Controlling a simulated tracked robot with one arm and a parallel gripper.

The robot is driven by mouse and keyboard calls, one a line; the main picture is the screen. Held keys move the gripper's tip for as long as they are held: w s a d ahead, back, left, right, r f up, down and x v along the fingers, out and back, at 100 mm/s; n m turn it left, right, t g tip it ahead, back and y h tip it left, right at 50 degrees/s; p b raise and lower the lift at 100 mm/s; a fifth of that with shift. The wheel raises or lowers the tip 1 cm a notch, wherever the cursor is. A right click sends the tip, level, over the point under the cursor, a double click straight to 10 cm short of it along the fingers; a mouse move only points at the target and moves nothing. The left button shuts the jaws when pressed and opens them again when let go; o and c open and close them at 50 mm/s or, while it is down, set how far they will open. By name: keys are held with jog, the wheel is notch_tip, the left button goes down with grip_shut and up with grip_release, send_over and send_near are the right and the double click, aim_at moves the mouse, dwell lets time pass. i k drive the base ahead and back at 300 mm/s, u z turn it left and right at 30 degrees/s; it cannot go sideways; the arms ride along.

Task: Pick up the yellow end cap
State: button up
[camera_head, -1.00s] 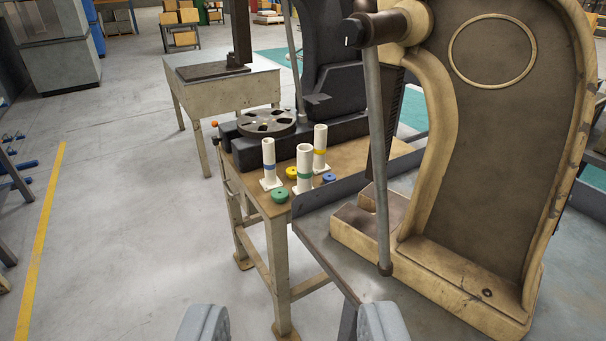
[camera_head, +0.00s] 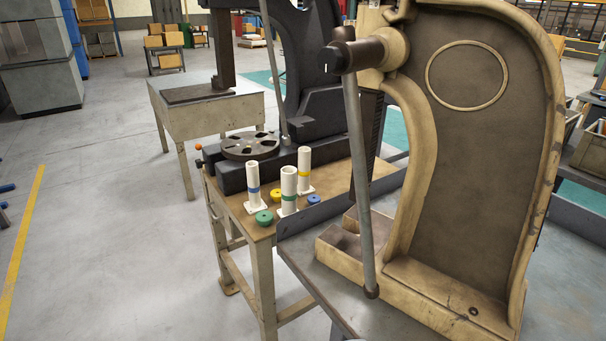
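The yellow end cap (camera_head: 277,194) lies on the brown top of the workbench (camera_head: 236,204). All three tubes stand upright. A green end cap (camera_head: 264,217) lies near the front edge, and a blue end cap (camera_head: 313,199) lies to the right. My gripper's fingers cannot be made out in the current view. The yellow cap is clear of any gripper.
A large beige arbor press (camera_head: 401,170) with a long lever (camera_head: 358,180) stands on the right, close to the caps. A dark press (camera_head: 322,75) with a round slotted plate (camera_head: 250,146) is behind the tubes. Open floor (camera_head: 110,210) lies to the left.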

aim_at(275, 194)
jog(key=u, duration=0.5)
jog(key=k, duration=1.25)
jog(key=u, duration=0.8)
jog(key=i, duration=2.5)
jog(key=z, duration=0.4)
jog(key=i, duration=1.25)
jog(key=z, duration=1.2)
jog(key=i, duration=0.95)
jog(key=z, duration=0.9)
jog(key=i, duration=0.35)
jog(key=z, duration=0.15)
